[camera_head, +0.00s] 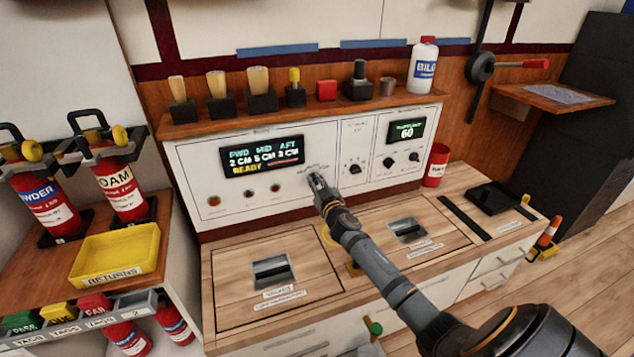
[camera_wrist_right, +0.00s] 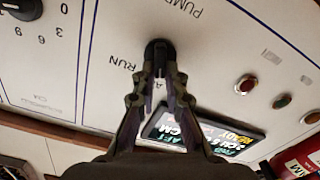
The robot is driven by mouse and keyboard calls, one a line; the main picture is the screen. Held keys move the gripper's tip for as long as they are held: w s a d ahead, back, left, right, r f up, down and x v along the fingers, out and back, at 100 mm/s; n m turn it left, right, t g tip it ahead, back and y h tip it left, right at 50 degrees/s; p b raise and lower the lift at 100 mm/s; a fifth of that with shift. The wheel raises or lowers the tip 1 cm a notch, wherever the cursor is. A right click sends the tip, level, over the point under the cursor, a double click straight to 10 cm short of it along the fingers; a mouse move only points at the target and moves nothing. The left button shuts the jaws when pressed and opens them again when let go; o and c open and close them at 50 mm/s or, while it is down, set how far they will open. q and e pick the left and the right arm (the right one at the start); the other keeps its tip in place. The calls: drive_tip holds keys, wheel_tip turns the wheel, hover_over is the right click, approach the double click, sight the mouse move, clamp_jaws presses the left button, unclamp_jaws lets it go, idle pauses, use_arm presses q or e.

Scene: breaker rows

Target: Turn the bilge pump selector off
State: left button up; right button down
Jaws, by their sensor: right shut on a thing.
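The white control panel (camera_head: 330,150) carries a display reading FWD MID AFT with centimetre values and READY. In the right wrist view, which shows the panel upside down, a black selector knob (camera_wrist_right: 158,48) sits beside the printed words RUN and PUMP. My right gripper (camera_head: 318,181) is at the panel face, right of and below the display; it also shows in the wrist view (camera_wrist_right: 164,74). Its fingers are shut on the selector knob. The gripper hides the knob in the head view, and its pointing direction is hard to tell. My left gripper is not in view.
Other black knobs (camera_head: 355,168) sit right of my gripper, with a second display (camera_head: 406,130) reading 60. Round lamps or buttons (camera_head: 248,192) lie left. The shelf (camera_head: 290,115) above holds brushes and a bottle (camera_head: 423,65). The wooden counter (camera_head: 320,268) below has recessed handles.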

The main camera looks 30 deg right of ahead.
drive_tip(key=shift+a+f+n, duration=0.1)
drive_tip(key=shift+n, duration=1)
drive_tip(key=shift+a+f+n, duration=0.1)
drive_tip(key=shift+n, duration=1)
drive_tip(key=c, duration=1.4)
unclamp_jaws()
drive_tip(key=v, duration=1.2)
drive_tip(key=shift+a, duration=0.1)
